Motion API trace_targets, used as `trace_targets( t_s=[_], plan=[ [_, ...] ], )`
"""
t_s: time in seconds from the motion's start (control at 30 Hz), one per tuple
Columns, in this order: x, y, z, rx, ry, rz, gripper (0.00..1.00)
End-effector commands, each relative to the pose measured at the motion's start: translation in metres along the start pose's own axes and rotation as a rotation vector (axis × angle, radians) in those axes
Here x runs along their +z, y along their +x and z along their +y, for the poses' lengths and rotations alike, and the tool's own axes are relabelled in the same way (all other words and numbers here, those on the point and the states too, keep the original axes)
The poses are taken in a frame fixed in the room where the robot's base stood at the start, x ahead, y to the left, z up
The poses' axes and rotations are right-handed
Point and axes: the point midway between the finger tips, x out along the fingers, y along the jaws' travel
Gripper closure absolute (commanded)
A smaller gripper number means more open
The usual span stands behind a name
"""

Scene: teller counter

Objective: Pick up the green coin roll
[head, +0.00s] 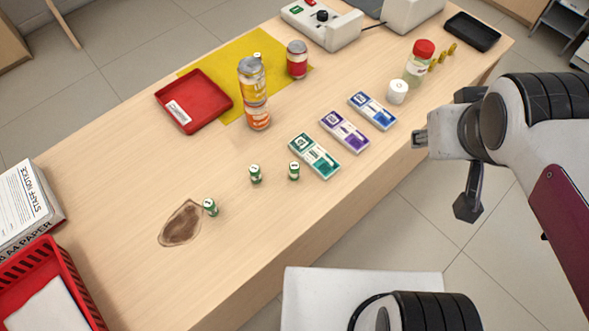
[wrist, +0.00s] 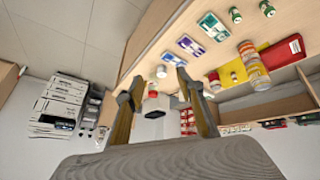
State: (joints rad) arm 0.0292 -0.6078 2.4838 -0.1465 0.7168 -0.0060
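Small green coin rolls with pale tops stand upright on the counter. One (head: 255,174) is left of the teal pack, one (head: 294,170) is close beside that pack, and one (head: 210,207) is at the edge of a brown stain (head: 181,223). Two green rolls show at the top of the wrist view, one (wrist: 235,14) and another (wrist: 267,8). A small roll (head: 257,56) sits on the yellow mat, partly hidden behind a can; its colour is unclear. My gripper (wrist: 157,92) is open and empty, off the counter's right edge, apart from the rolls.
Teal (head: 314,155), purple (head: 344,131) and blue (head: 372,110) packs lie in a row. Stacked cans (head: 254,92), a red can (head: 297,60), a red tray (head: 193,100), a white cylinder (head: 397,92) and a red-lidded jar (head: 420,63) stand farther back. The front left counter is mostly clear.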

Motion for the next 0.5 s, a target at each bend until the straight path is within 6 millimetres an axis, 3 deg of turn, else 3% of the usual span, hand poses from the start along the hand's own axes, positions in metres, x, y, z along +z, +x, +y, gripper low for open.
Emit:
trace_targets(
  t_s=[0.2, 0.5],
  plan=[
    [-0.033, 0.031, 0.022, 0.069, -0.096, 0.038, 0.62],
    [-0.074, 0.074, 0.038, 0.117, -0.250, 0.099, 0.62]
  ],
)
